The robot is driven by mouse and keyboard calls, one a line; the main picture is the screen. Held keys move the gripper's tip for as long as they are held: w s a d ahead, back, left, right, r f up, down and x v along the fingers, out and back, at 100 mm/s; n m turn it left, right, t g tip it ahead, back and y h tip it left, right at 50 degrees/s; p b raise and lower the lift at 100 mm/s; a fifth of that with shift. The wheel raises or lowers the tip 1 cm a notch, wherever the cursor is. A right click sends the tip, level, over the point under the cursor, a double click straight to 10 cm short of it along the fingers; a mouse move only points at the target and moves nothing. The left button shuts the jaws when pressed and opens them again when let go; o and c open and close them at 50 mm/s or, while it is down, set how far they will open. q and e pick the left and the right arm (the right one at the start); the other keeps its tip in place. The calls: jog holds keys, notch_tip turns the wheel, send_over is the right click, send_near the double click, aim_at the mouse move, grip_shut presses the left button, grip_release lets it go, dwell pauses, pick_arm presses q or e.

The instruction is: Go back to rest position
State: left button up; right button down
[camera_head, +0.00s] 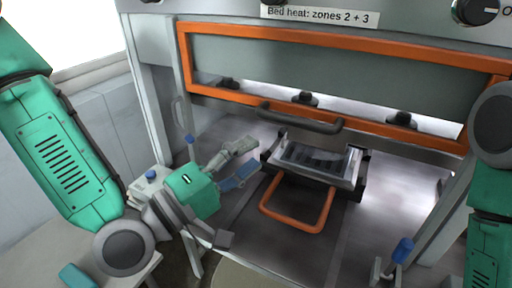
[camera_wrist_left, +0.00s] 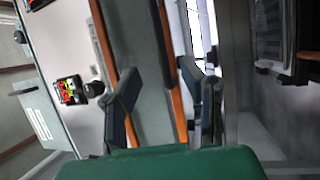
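My left gripper (camera_head: 250,160) is open and empty in the head view, in front of the left part of the press. Its two fingers are spread apart, left of the tray, and touch nothing that I can see. The left wrist view also shows the spread fingers (camera_wrist_left: 165,90), with the grey panel and orange frame behind them. My right arm shows at the right edge of the head view; its gripper is out of view. The press has an orange-framed door (camera_head: 330,48) with a dark handle (camera_head: 300,117).
A dark tray (camera_head: 318,158) with an orange loop handle (camera_head: 297,222) sits in the press, right of my left gripper. Blue-topped knobs stand at the left (camera_head: 151,175) and right (camera_head: 402,250). A label reading "Bed heat: zones 2 + 3" (camera_head: 320,15) is above.

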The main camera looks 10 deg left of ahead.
pick_arm(q)
jog(key=s+a+f+m+g+y+b, duration=0.2)
jog(key=f, duration=0.8)
jog(key=s+a+f+m+g+y+b, duration=0.1)
jog(key=s+a+f+g+y+b, duration=0.15)
jog(key=f, duration=0.75)
jog(key=s+a+f+m+g+y+b, duration=0.1)
jog(key=f+m+g+y, duration=0.15)
jog(key=f, duration=0.75)
jog(key=s+a+f+m+g+y+b, duration=0.4)
jog(key=s+a+f+g+y+b, duration=0.2)
jog(key=s+a+f, duration=0.9)
notch_tip(320, 180, down, 4)
jog(key=shift+s+a+r+g, duration=0.15)
jog(key=shift+s+a+g, duration=0.05)
jog(key=shift+s+g, duration=0.45)
jog(key=shift+w, duration=0.25)
jog(key=shift+o, duration=0.2)
jog(key=shift+s, duration=0.15)
